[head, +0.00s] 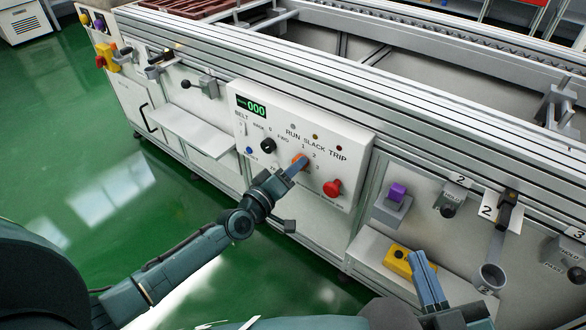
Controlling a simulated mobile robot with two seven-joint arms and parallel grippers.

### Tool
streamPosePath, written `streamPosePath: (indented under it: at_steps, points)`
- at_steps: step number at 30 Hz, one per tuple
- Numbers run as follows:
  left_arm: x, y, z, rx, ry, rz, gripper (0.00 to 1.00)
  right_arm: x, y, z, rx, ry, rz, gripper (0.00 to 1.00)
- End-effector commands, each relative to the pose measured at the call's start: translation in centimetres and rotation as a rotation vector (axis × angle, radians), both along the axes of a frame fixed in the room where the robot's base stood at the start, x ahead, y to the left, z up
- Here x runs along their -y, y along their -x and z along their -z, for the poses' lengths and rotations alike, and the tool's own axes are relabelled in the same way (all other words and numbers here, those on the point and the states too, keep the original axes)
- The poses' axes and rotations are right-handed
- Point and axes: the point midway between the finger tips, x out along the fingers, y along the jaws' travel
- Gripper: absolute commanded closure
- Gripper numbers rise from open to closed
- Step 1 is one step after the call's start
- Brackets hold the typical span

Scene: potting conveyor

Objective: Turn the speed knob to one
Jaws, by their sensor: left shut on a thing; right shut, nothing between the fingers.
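The white control panel (352,152) is on the side of the conveyor, with a green display (252,106) reading 000. An orange knob (296,157) sits on the panel beside printed numbers 1 and 2; I take it as the speed knob. My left gripper (299,166) reaches it from below and is shut on it. The fingers hide much of the knob, so I cannot tell where it points. My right gripper (421,258) is shut and empty, low at the right, away from the panel.
A black knob (268,146) and a red knob (332,188) flank the orange one. A blue button (249,150) is at lower left. A yellow box (397,261) is close to my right gripper, below a purple block (398,191). Green floor (60,150) is open at left.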

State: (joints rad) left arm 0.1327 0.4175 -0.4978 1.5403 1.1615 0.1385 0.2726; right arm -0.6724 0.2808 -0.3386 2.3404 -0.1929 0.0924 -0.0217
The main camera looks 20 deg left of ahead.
Motion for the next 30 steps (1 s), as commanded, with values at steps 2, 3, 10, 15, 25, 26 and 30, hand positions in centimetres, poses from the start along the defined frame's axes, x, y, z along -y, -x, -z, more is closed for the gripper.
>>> streamPosePath:
  at_steps: [2,3,10,15,25,26,30]
  points:
    - [0.0,0.0,0.1,-0.003,0.003,0.000,0.89,0.0,0.0,0.0,0.000,-0.003,0.001,1.00]
    - [0.0,0.0,0.1,-0.003,0.003,0.000,0.89,0.0,0.0,-0.1,0.001,-0.003,0.002,1.00]
    - [0.0,0.0,0.1,-0.002,0.002,0.000,0.50,0.0,-0.1,-0.1,0.001,-0.007,0.004,1.00]
    - [0.0,0.0,0.0,-0.001,0.002,0.000,0.44,0.0,-0.1,0.1,-0.001,-0.006,0.005,1.00]
    - [-0.7,1.9,0.0,-0.005,-0.001,0.000,0.44,0.0,-0.1,-0.2,0.001,0.003,0.006,1.00]
    - [-0.9,2.4,0.0,-0.005,-0.001,0.002,0.44,0.0,-0.1,-0.4,0.002,0.006,0.005,1.00]
    - [-1.9,5.4,-0.1,-0.006,-0.002,0.002,0.44,0.2,-0.2,-0.3,-0.020,0.016,0.013,1.00]
